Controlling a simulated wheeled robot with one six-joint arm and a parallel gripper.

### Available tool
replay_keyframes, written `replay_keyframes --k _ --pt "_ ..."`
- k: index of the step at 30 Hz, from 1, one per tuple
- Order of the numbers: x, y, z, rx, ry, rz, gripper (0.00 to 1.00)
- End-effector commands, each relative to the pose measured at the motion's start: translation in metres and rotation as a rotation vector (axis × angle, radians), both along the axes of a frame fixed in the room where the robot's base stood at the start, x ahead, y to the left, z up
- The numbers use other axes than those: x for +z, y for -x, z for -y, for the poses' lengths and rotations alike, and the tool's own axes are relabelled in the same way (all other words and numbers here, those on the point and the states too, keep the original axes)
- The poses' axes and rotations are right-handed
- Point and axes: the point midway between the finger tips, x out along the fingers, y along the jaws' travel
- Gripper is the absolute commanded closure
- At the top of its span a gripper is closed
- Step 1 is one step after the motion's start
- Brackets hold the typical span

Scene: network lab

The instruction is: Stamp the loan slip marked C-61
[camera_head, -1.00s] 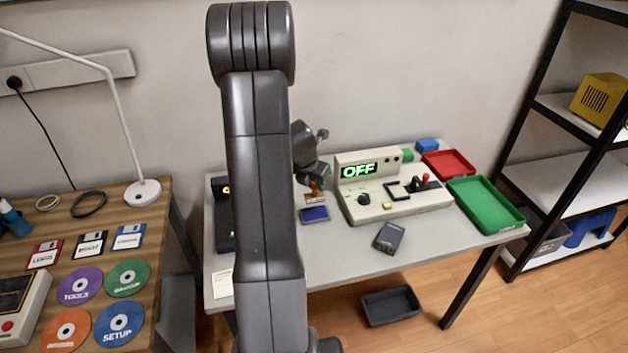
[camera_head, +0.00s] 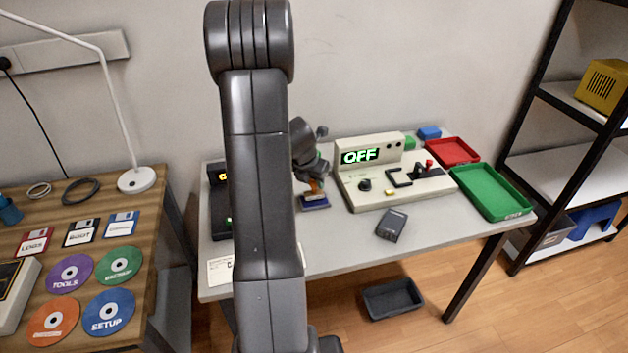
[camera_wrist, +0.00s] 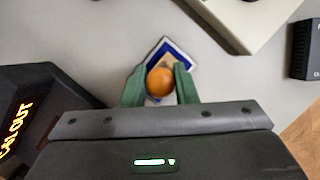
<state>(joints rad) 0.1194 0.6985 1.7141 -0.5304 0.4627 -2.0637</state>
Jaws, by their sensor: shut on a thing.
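My gripper (camera_wrist: 159,84) is shut on the stamp (camera_wrist: 160,81), whose round orange knob sits between the green fingers. In the head view the stamp (camera_head: 315,187) is upright at the blue ink pad (camera_head: 316,204), on the grey table left of the beige console. The pad's blue rim (camera_wrist: 184,50) shows around the stamp in the wrist view. I cannot tell whether the stamp's face touches the pad. A white slip (camera_head: 217,271) lies at the table's front left, partly hidden by my arm; its marking is too small to read.
The beige console (camera_head: 405,193) reads OFF. A dark device (camera_head: 391,225) lies in front of it, and a black unit (camera_head: 218,212) with a lit display stands left. Red (camera_head: 452,151) and green (camera_head: 490,192) trays are at the right.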

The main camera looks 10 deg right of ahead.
Motion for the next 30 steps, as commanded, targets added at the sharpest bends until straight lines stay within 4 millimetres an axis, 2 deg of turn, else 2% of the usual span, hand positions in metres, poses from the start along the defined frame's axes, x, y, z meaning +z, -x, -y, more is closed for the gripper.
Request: replay_keyframes --k 30 --pt "-0.0092 0.0001 0.0001 0.0 0.0 0.0 0.88"
